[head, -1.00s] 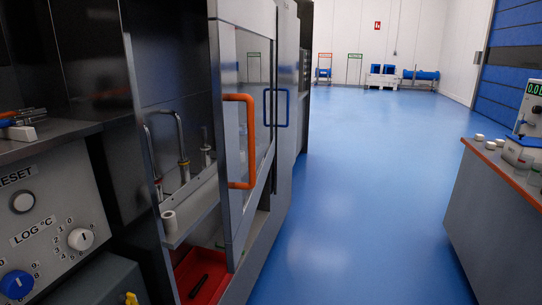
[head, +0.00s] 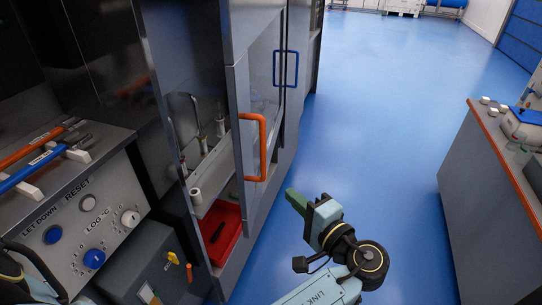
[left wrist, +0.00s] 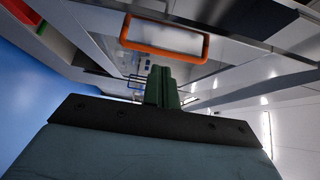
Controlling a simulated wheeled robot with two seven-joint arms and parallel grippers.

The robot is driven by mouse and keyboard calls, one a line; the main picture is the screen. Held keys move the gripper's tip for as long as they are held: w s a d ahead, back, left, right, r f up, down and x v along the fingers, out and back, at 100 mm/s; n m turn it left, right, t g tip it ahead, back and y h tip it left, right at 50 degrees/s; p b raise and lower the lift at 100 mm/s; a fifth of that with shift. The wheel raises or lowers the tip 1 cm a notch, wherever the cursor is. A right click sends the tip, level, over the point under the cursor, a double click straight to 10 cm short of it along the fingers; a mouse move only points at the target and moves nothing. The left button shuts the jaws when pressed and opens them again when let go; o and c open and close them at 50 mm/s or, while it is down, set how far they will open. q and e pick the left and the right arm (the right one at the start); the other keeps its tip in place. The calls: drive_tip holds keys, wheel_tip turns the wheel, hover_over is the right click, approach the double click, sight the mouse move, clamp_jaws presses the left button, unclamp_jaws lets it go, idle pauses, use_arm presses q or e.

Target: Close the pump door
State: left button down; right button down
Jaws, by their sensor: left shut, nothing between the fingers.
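The pump door is a grey-framed glass door (head: 238,138) with an orange handle (head: 263,147). It stands open at the cabinet, and the inside shows to its left. My left gripper (head: 296,200) is to the right of the door and lower than the handle, its green fingers shut and empty. It looks apart from the door in the head view. In the left wrist view the shut fingers (left wrist: 161,86) point toward the orange handle (left wrist: 165,37), which is above them in the picture. My right gripper is not in view.
The cabinet holds pipes and a shelf, with a red tray (head: 221,233) below. A blue handle (head: 285,68) is on the panel beyond. A control panel (head: 85,215) is at left. A grey counter (head: 480,190) is at right. Blue floor (head: 390,120) lies clear between.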

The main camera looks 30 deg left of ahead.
use_arm(q)
drive_tip(key=r, duration=0.1)
drive_tip(key=p, duration=0.3)
approach(244, 159)
drive_tip(key=w+a, duration=0.2)
drive_tip(key=w, duration=0.2)
drive_tip(key=a, duration=0.1)
drive_tip(key=s+a+p, duration=0.1)
drive_tip(key=a, duration=0.1)
drive_tip(key=shift+s+a+f, duration=0.1)
drive_tip(key=shift+s, duration=0.1)
